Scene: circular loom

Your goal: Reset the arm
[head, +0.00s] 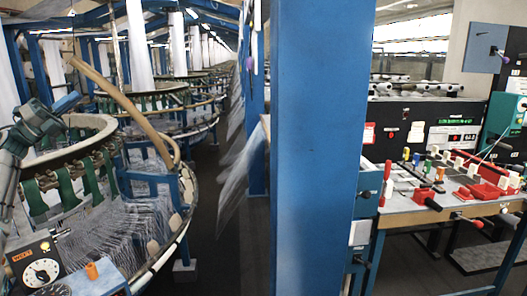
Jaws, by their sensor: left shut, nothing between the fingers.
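My left arm comes in from the left edge. Its gripper (68,102) is shut and empty, raised in front of the near circular loom (100,128). It appears close to the loom's upper ring, but I cannot tell the exact gap. A long curved tan bar (128,105) rises over this loom to the right of my gripper, seemingly apart from it. My right gripper is not in view.
A wide blue pillar (318,150) stands in the middle. To its right, a workbench (405,219) carries red clamps and small coloured parts. A control box with a dial (38,268) is at lower left. A dark aisle floor (222,200) lies between loom and pillar.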

